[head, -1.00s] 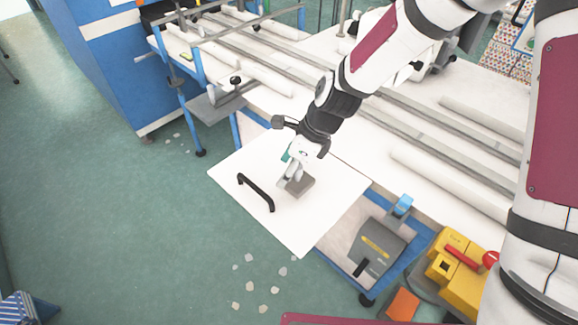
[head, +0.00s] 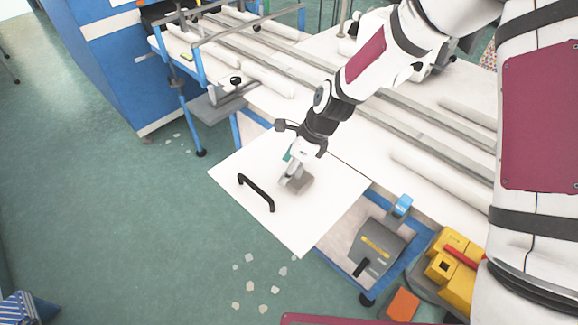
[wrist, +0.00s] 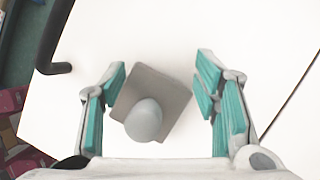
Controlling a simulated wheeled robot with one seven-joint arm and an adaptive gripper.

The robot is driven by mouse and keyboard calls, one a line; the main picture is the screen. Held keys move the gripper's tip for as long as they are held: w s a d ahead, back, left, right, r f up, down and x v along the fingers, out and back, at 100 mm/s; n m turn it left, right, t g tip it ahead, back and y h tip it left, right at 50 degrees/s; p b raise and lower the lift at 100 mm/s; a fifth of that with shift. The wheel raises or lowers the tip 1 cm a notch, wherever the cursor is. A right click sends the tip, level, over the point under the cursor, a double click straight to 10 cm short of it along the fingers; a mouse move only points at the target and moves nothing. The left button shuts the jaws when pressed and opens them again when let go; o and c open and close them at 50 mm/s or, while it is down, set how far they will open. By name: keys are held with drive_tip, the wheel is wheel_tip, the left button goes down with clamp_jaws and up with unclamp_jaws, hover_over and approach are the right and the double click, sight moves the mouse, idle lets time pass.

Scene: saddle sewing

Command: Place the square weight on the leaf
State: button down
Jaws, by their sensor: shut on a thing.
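The square weight (head: 303,184) is a grey-brown square block, seen over the white leaf (head: 300,226) to the right of its black handle. In the wrist view the weight (wrist: 165,92) has a rounded grey knob on top and sits turned at an angle between the teal finger pads. My gripper (head: 291,178) is shut on the weight, fingers pointing down and partly covering it in the head view. The gripper also shows in the wrist view (wrist: 162,88). I cannot tell whether the weight's underside touches the leaf.
The black handle (head: 256,193) stands up from the leaf. The white table (head: 345,140) behind carries long rolls and rails. A grey machine (head: 378,245) is below right, with yellow equipment (head: 455,258) beside it. Pale scraps (head: 262,285) lie on the green floor.

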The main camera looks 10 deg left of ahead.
sight(306, 174)
drive_tip(key=c, duration=0.6)
unclamp_jaws()
drive_tip(key=v, duration=1.2)
drive_tip(key=shift+d+r, duration=0.1)
drive_tip(key=shift+r, duration=0.05)
drive_tip(key=s+d+r+n+t+h, duration=0.1)
drive_tip(key=s+d+r+n, duration=0.5)
drive_tip(key=s, duration=0.1)
drive_tip(key=s+d+r+n+t+h, duration=0.2)
drive_tip(key=s+d+r+n, duration=0.4)
drive_tip(key=s+d+n, duration=0.1)
drive_tip(key=s+d+r+n+t+h, duration=0.1)
drive_tip(key=s+d+r+n, duration=0.5)
drive_tip(key=s, duration=0.3)
drive_tip(key=shift+s+d+r+n+t, duration=0.1)
drive_tip(key=shift+d+r+n+t, duration=0.2)
drive_tip(key=shift+d+n, duration=0.2)
